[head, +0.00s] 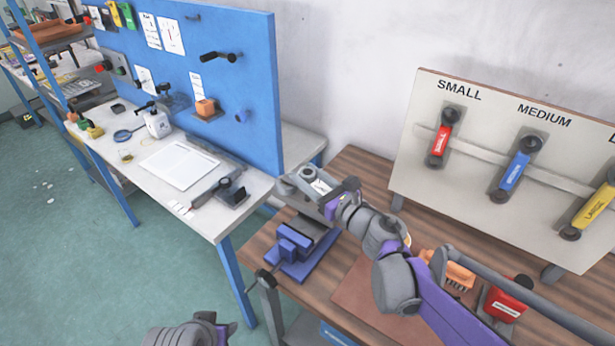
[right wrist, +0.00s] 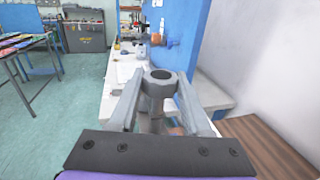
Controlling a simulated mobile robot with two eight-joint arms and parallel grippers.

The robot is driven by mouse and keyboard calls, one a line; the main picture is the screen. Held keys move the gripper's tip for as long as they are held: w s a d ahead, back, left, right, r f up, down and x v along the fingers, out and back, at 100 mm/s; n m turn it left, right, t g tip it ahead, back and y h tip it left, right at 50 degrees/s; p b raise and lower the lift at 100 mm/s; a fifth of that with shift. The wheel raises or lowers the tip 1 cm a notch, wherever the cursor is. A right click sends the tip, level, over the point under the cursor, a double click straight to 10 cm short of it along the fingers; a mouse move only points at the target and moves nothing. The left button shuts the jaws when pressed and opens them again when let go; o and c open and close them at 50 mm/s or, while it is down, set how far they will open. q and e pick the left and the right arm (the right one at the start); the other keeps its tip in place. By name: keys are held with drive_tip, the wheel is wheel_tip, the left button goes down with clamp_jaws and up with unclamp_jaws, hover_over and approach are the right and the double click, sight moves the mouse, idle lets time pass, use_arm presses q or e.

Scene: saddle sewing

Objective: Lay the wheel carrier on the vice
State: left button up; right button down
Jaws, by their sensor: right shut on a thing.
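The wheel carrier (right wrist: 160,88) is a grey part with a round ring at its top; it sits between the two fingers in the right wrist view. My right gripper (head: 311,184) is shut on it and holds it up, over the far end of the vice in the head view. The blue vice (head: 295,241) stands at the left edge of the wooden bench, below and nearer than the gripper. My right gripper partly hides the carrier in the head view. My left gripper (head: 215,328) is at the bottom edge, away from the bench top; its fingers do not show clearly.
A white workbench (head: 245,190) with a blue pegboard (head: 235,90) adjoins on the left. A board with red, blue and yellow handles (head: 520,160) stands at the back right of the wooden bench (head: 360,180). An orange item (head: 460,272) and a red box (head: 505,300) lie near my right arm.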

sight(309, 201)
drive_tip(key=shift+w, duration=0.1)
drive_tip(key=shift+s+d+r, duration=0.1)
drive_tip(key=shift+s+d, duration=0.15)
drive_tip(key=shift+s, duration=0.05)
use_arm(q)
drive_tip(key=shift+s+d+r, duration=0.15)
use_arm(e)
drive_tip(key=shift+a, duration=0.1)
drive_tip(key=shift+w+f, duration=0.15)
drive_tip(key=shift+f, duration=0.35)
drive_tip(key=shift+f+b, duration=0.65)
drive_tip(key=shift+f, duration=0.3)
use_arm(q)
drive_tip(key=shift+s+f+b, duration=0.15)
drive_tip(key=shift+s+f, duration=0.1)
drive_tip(key=shift+f, duration=0.45)
drive_tip(key=shift+s+f+b, duration=0.15)
drive_tip(key=shift+s+f, duration=0.1)
drive_tip(key=shift+f, duration=0.45)
use_arm(e)
drive_tip(key=shift+f, duration=0.6)
use_arm(q)
drive_tip(key=shift+s+f+b, duration=0.25)
drive_tip(key=shift+f+b, duration=0.35)
drive_tip(key=shift+f, duration=0.2)
drive_tip(key=shift+s+f+b, duration=0.25)
drive_tip(key=shift+f+b, duration=0.3)
drive_tip(key=shift+f, duration=0.25)
use_arm(e)
drive_tip(key=shift+f, duration=2.15)
